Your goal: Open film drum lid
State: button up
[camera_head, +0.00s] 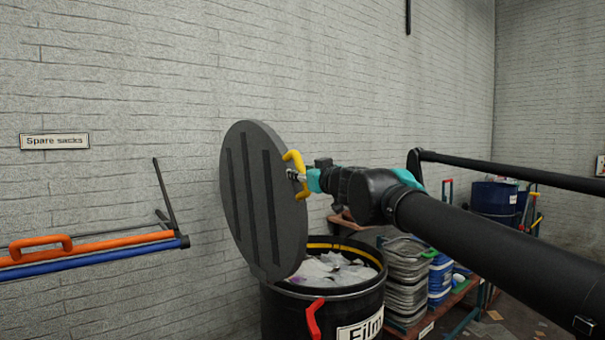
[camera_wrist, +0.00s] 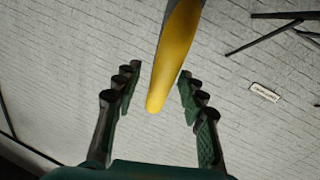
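The film drum (camera_head: 280,308) is black with a "Film" label, a red handle and a yellow band inside its rim. Pale crumpled film (camera_head: 335,268) shows in its open mouth. The dark grey ribbed lid (camera_head: 238,215) stands nearly upright above the drum's left side. A yellow handle (camera_head: 295,158) sticks out from the lid's right side. My gripper (camera_head: 297,176) is at this handle. In the wrist view, the yellow handle (camera_wrist: 174,65) lies between my two spread fingers (camera_wrist: 158,95), with gaps on both sides. Finger contact is not visible.
Orange and blue bars (camera_head: 90,250) with an orange handle (camera_head: 40,243) project at the left under a "Spare sacks" sign (camera_head: 54,141). Stacked metal trays (camera_head: 405,285) and blue containers (camera_head: 440,278) stand right of the drum. A brick wall (camera_head: 150,80) is behind.

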jog(key=v, duration=1.2)
dwell(0.3)
notch_tip(320, 180, down, 28)
jog(key=a+g, duration=0.3)
jog(key=g, duration=0.4)
jog(key=s+d+f+m+g+h, duration=0.1)
jog(key=s+d+f, duration=0.3)
jog(key=f, duration=0.4)
jog(key=s+d+f+m+g+h, duration=0.2)
jog(key=s+d+f+m+h, duration=0.1)
jog(key=f, duration=0.6)
jog(key=s+d+f+m+g+h, duration=0.2)
jog(key=s+d+f+h, duration=0.1)
jog(key=s+d+f, duration=0.3)
notch_tip(320, 180, down, 3)
jog(key=shift+d+r+m, duration=0.15)
jog(key=shift+d+m, duration=0.25)
jog(key=shift+d, duration=0.25)
